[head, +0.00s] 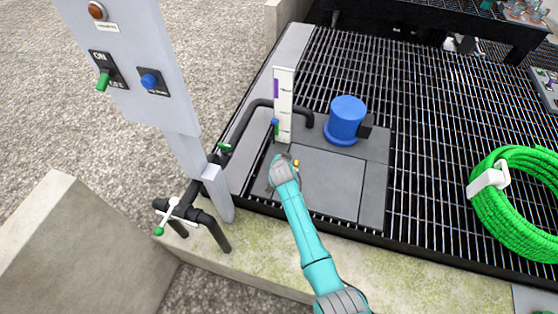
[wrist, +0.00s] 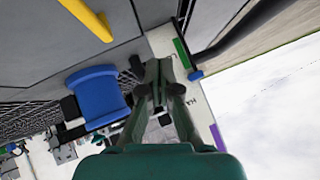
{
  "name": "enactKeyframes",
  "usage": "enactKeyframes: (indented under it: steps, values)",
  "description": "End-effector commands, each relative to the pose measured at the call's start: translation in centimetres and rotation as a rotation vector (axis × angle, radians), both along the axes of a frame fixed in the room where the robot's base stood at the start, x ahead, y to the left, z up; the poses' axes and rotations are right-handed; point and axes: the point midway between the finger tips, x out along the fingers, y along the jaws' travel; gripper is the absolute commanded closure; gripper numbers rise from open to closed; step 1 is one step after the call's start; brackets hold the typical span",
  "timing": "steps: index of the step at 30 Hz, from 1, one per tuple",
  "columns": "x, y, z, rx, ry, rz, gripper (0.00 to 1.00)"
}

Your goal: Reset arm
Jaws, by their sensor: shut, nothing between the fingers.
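My teal arm reaches up from the bottom of the head view, and its grey wrist end is over the dark plates beside the white gauge post (head: 284,105). The fingers are not clear in the head view. In the wrist view my gripper (wrist: 161,72) is shut and empty, with its fingers close together. Behind the fingers, the gauge post (wrist: 197,100) shows with its green and purple marks. The blue cylinder (wrist: 96,93) is to the left of the fingers, apart from them.
The blue cylinder (head: 346,118) stands right of the post. A grey control panel (head: 135,60) with green and blue knobs stands left. A green hose coil (head: 520,200) lies right on open grating. A yellow bar (wrist: 88,18) is upper left.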

Motion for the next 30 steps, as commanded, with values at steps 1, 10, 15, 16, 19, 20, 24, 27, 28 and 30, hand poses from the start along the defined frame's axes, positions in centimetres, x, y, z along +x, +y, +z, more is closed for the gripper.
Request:
enactKeyframes:
  steps: [1,10,15,16,19,20,24,27,28,30]
  values:
    - [-0.5,0.2,0.4,0.001,0.0,0.001,1.0]
    - [-2.0,0.6,2.0,-0.001,0.0,-0.001,1.0]
    - [-2.0,0.6,2.1,-0.001,0.0,-0.001,1.0]
    - [-2.0,0.6,2.1,-0.001,0.0,-0.001,1.0]
    - [-2.2,0.5,2.0,-0.001,0.0,0.001,1.0]
    - [-2.4,0.4,1.8,-0.002,0.0,0.001,1.0]
    - [-4.9,-0.9,0.2,-0.013,-0.01,0.021,1.0]
    - [-7.9,-2.5,-1.4,-0.024,-0.027,0.044,1.0]
    - [-8.9,-3.0,-1.9,-0.029,-0.033,0.053,1.0]
    - [-11.4,-4.1,-2.7,-0.04,-0.048,0.072,1.0]
